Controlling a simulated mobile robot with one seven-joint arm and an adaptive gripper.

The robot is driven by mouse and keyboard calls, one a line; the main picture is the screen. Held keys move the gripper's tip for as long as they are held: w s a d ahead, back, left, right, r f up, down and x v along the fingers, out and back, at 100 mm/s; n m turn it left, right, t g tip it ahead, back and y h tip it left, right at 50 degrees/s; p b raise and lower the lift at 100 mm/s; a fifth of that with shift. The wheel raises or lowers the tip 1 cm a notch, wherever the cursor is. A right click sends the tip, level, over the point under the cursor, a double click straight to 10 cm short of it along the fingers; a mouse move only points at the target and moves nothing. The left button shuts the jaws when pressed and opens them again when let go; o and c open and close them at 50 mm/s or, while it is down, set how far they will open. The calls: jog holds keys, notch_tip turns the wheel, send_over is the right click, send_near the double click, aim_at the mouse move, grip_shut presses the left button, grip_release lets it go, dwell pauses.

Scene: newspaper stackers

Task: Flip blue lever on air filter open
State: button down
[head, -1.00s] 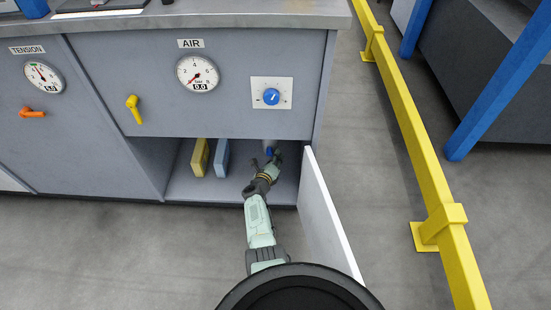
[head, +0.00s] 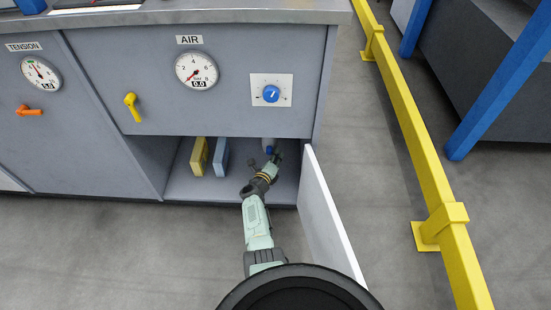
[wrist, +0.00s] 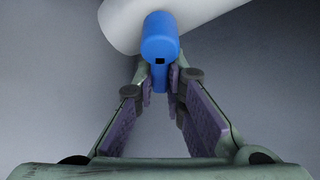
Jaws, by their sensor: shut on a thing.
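The blue lever (wrist: 160,77) hangs below a blue round fitting (wrist: 160,40) on the white air filter body (wrist: 195,15) in the wrist view. My gripper (wrist: 160,83) has its fingertips closed on either side of the lever, shut on it. In the head view the blue part (head: 269,150) shows small under the filter inside the open lower compartment, with my gripper (head: 274,157) right at it. My fingers partly hide the lever, and its exact angle is hard to tell.
A yellow box (head: 199,157) and a blue box (head: 222,158) stand left of my arm in the compartment. The open white door (head: 328,215) is close on the right. The AIR gauge (head: 197,70) reads 0.0. A yellow rail (head: 410,120) runs farther right.

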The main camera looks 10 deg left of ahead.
jog(key=n+b, duration=0.1)
jog(key=n+t+h+b, duration=0.1)
jog(key=n, duration=0.1)
jog(key=shift+d+r+b, duration=0.2)
jog(key=shift+r+b, duration=0.1)
jog(key=shift+r, duration=0.1)
jog(key=shift+r+n+t+b, duration=0.3)
jog(key=shift+n+b, duration=0.1)
jog(key=shift+n, duration=0.25)
jog(key=shift+r+n+t+b, duration=0.2)
jog(key=shift+n+t+b, duration=0.15)
jog(key=shift+n, duration=0.3)
jog(key=c, duration=1.6)
grip_release()
jog(key=shift+r, duration=0.1)
jog(key=shift+c, duration=0.2)
